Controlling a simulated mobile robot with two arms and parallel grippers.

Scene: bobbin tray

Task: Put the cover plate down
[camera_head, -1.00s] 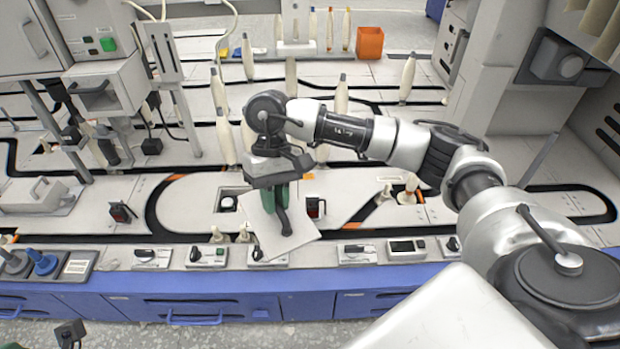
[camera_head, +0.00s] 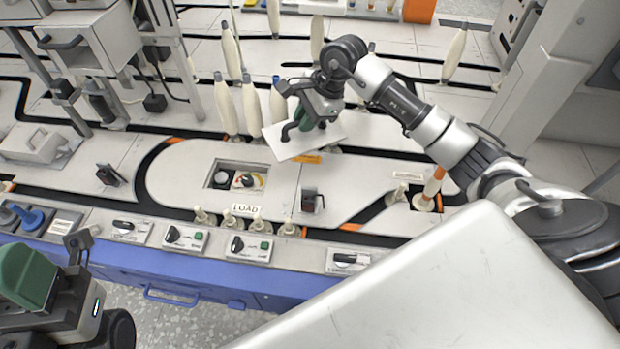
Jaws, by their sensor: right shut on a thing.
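The cover plate (camera_head: 291,152) is a thin white sheet with a dark handle. My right gripper (camera_head: 303,126) is shut on the cover plate and holds it, tilted, behind and to the right of a rectangular opening in the bench. The opening (camera_head: 221,178) shows a round button and a coloured dial gauge (camera_head: 248,181). A small LOAD label (camera_head: 246,210) sits in front of it. My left gripper (camera_head: 72,262) is at the lower left, over the front edge, away from the plate; its jaw gap is not clear.
Several cream bobbins (camera_head: 252,104) stand behind the opening, close to the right gripper. Small pegs (camera_head: 245,224) line the front, by switch boxes (camera_head: 250,247). A small black switch (camera_head: 312,201) stands right of the opening. The pale panel left of the opening is clear.

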